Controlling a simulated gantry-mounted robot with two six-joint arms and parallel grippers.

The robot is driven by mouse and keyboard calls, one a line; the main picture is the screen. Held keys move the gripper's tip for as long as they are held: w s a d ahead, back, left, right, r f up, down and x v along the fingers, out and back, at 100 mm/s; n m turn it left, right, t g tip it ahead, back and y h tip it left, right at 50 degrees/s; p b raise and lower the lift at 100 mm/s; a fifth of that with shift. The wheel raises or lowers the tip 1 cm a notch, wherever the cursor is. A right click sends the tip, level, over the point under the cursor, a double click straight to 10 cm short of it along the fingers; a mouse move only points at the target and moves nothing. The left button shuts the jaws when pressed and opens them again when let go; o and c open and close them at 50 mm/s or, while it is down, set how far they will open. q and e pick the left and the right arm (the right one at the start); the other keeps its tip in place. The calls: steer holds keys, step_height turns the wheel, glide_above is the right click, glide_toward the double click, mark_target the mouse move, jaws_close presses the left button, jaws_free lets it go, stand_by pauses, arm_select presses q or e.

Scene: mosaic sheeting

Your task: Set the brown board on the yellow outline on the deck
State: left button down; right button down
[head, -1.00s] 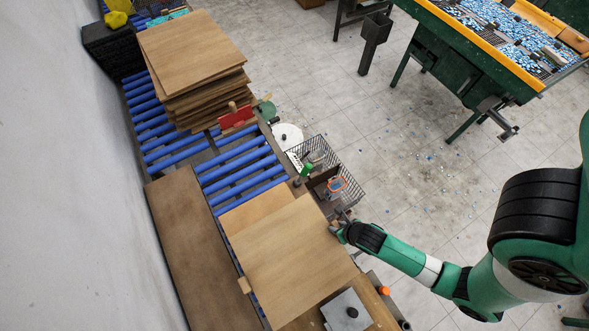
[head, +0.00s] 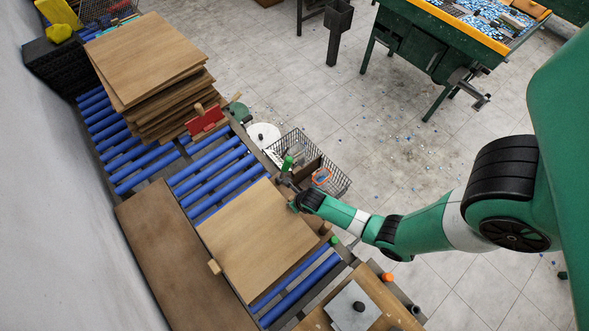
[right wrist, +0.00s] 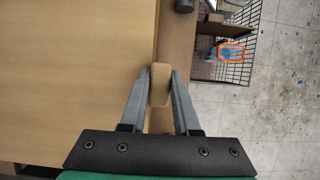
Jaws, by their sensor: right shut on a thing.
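A flat light-brown board (head: 258,240) lies across the middle of the blue roller line in the head view. It fills the left of the right wrist view (right wrist: 75,85). My right gripper (right wrist: 160,88) is at the board's right edge, shut on a small tan wooden block there. A similar block (head: 214,267) shows at the board's left edge. I cannot tell whether the board touches the surface below. No yellow outline is visible; the area under the board is hidden. My left gripper is not in view.
A dark-brown panel (head: 172,258) lies along the wall side. A stack of boards (head: 150,60) stands farther up the rollers (head: 215,175). A wire basket (head: 335,180) hangs at the right side. A grey plate with a black knob (head: 352,308) sits at the lower right.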

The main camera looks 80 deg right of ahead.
steer(key=shift+s+a+f, duration=0.1)
steer(key=shift+s+f, duration=0.05)
steer(key=shift+f, duration=0.75)
steer(key=c, duration=0.6)
jaws_free()
steer(key=shift+c, duration=0.2)
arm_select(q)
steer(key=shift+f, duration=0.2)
arm_select(e)
steer(key=shift+f, duration=0.25)
steer(key=v, duration=0.1)
steer(key=p+v, duration=0.1)
steer(key=v, duration=0.1)
steer(key=p+v, duration=0.1)
steer(key=v, duration=0.1)
steer(key=shift+w+r, duration=0.15)
steer(key=shift+w, duration=0.15)
arm_select(q)
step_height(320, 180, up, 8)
steer(key=p, duration=0.6)
arm_select(e)
steer(key=v, duration=0.6)
steer(key=shift+a+r, duration=0.25)
steer(key=shift+r, duration=0.05)
